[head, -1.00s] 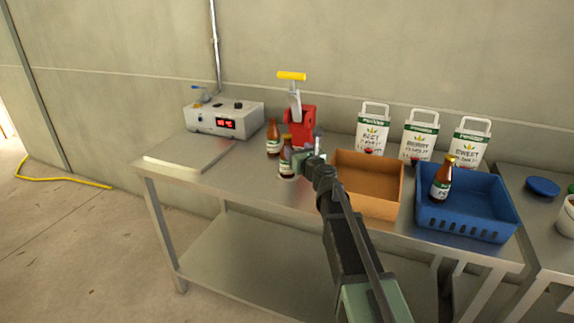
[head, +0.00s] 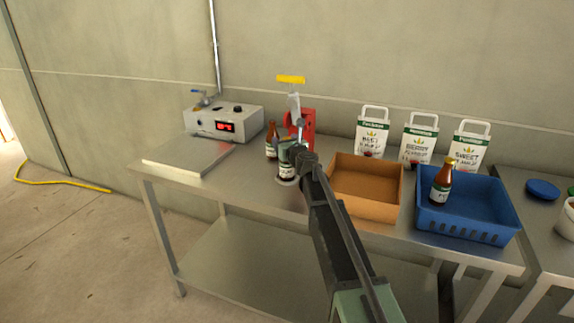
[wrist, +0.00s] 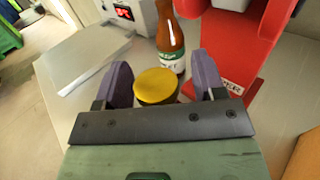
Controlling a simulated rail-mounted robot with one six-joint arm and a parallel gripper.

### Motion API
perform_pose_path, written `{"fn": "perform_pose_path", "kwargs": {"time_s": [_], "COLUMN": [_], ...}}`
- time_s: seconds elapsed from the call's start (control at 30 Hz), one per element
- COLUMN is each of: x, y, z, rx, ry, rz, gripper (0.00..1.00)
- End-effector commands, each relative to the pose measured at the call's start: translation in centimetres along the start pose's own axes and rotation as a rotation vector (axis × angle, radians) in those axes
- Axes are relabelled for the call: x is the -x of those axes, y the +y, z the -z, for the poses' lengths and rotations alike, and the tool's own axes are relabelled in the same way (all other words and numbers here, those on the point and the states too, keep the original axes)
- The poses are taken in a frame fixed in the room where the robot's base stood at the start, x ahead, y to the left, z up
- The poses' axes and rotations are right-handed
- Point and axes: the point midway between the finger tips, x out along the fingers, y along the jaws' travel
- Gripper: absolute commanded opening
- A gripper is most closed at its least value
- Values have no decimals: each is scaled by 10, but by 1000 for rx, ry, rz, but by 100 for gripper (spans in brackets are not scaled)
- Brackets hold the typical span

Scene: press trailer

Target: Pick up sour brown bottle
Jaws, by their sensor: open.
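A brown bottle (head: 286,171) stands upright at the foot of the red press, mostly hidden under my gripper (head: 286,152). In the wrist view its yellow cap (wrist: 156,86) sits between the two purple fingers of my gripper (wrist: 156,84), which are open on either side. A second brown bottle (head: 270,146) stands just behind and to the left; its green and white label shows in the wrist view (wrist: 171,58). A third brown bottle (head: 440,184) stands in the blue crate. I cannot read which label says sour.
The red press (head: 308,126) with its yellow handle stands close behind my gripper. A grey box with a red display (head: 225,122) is at the left. An orange-brown bin (head: 368,205), blue crate (head: 466,231) and several labelled bags (head: 372,135) are at right.

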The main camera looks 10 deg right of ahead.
Motion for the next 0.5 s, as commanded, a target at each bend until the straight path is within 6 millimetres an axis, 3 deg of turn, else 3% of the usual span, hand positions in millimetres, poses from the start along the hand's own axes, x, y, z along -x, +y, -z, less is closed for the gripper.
{"fn": "perform_pose_path", "kwargs": {"time_s": [0.07, 0.4, 0.5], "x": [0, 1, 1], "y": [0, 0, 0], "z": [0, 0, 0], "rx": [0, 0, 0], "ry": [0, 0, 0], "rz": [0, 0, 0], "gripper": [60, 8, 0]}}
